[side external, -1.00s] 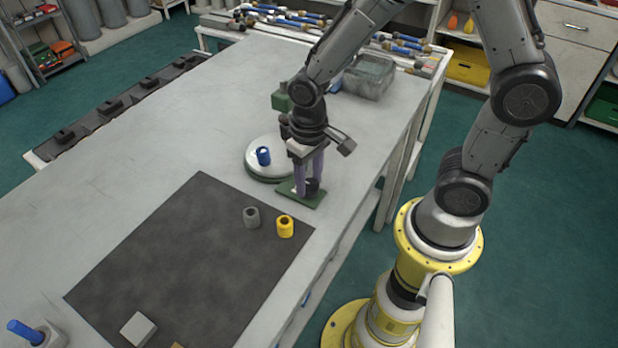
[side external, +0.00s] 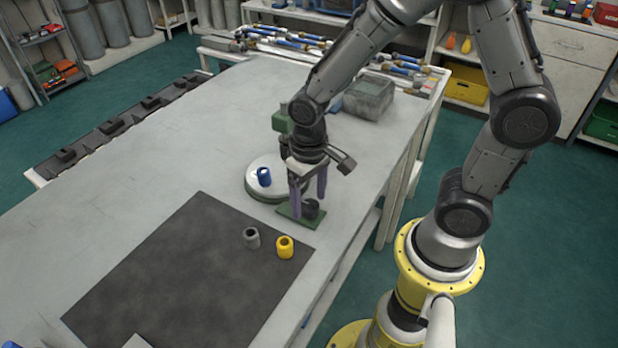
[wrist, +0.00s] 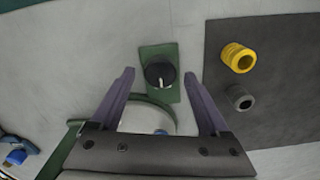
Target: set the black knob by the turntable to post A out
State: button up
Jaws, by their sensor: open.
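The black knob (side external: 311,208) sits on a green base plate (side external: 289,214) beside the turntable. In the wrist view the knob (wrist: 160,75) shows a pale mark on its face, on the green plate (wrist: 152,53). The white turntable (side external: 258,187) has a green rim and carries a blue cylinder (side external: 264,177). My gripper (side external: 308,202) is open, with its purple fingers low beside the knob. In the wrist view my gripper (wrist: 161,85) has its fingers spread wide, the knob between and beyond their tips. I cannot tell how the mark lines up with any label.
A dark mat (side external: 185,265) lies on the workbench (side external: 140,170), with a grey hollow cylinder (side external: 252,238) and a yellow one (side external: 285,247) near its right corner. A grey translucent bin (side external: 368,97) stands farther back. A green block (side external: 282,121) stands behind my wrist.

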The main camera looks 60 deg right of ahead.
aim_at(309, 204)
notch_tip(309, 204, up, 13)
jog(key=shift+r, duration=0.15)
dwell(0.4)
